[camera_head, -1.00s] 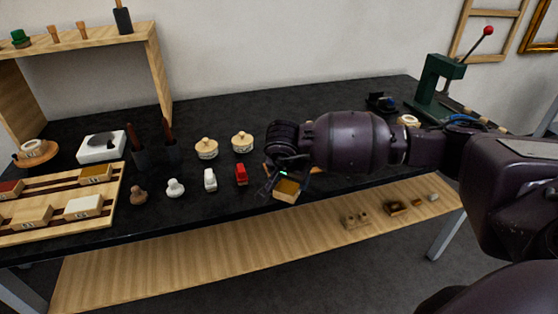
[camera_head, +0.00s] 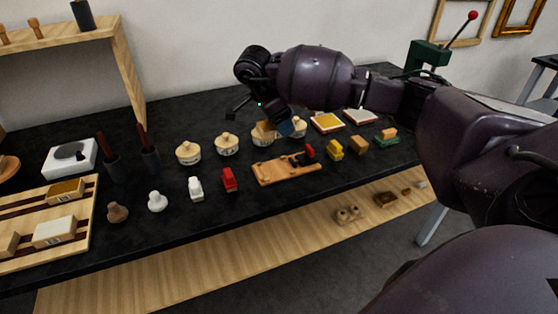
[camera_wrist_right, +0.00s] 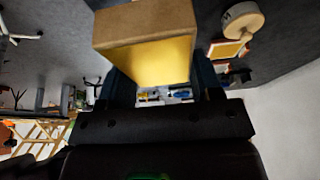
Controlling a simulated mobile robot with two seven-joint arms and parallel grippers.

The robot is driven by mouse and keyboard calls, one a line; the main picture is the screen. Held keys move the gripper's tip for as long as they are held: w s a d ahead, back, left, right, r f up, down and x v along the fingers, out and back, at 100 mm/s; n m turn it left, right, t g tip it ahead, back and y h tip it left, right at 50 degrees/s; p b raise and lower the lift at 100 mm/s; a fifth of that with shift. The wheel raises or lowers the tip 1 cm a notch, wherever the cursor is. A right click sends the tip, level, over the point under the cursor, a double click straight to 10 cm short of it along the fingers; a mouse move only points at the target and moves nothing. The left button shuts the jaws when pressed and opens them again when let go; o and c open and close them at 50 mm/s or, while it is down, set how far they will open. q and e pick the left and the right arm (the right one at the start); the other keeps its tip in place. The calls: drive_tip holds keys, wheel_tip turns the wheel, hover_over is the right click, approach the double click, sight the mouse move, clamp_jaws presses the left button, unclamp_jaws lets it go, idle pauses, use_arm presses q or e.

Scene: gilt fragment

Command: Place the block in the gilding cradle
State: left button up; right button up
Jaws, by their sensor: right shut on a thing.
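My right gripper (camera_head: 262,114) is shut on a block (camera_head: 264,127) and holds it above the table, in front of the lidded jars at the back. In the right wrist view the block (camera_wrist_right: 148,45) shows a bright gold face and a plain tan side between the dark fingers. A wooden board-like fixture (camera_head: 275,173), which looks like the gilding cradle, lies on the black table (camera_head: 215,212) below and nearer than the gripper. A small red and dark piece stands at its right end. My left gripper is not in view.
Lidded jars (camera_head: 227,144) stand behind the cradle. A red piece (camera_head: 229,180) and a white piece (camera_head: 196,189) stand left of it. A yellow piece (camera_head: 335,150) and a tan block (camera_head: 358,145) stand right. A wooden rack (camera_head: 86,215) holds more blocks.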

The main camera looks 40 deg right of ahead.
sight(262, 127)
wheel_tip(262, 127, down, 12)
drive_tip(key=shift+f+b, duration=0.15)
drive_tip(key=shift+b, duration=0.35)
drive_tip(key=shift+f, duration=0.1)
drive_tip(key=o, duration=0.9)
drive_tip(key=v, duration=1.2)
drive_tip(key=shift+p, duration=0.4)
drive_tip(key=shift+s, duration=0.1)
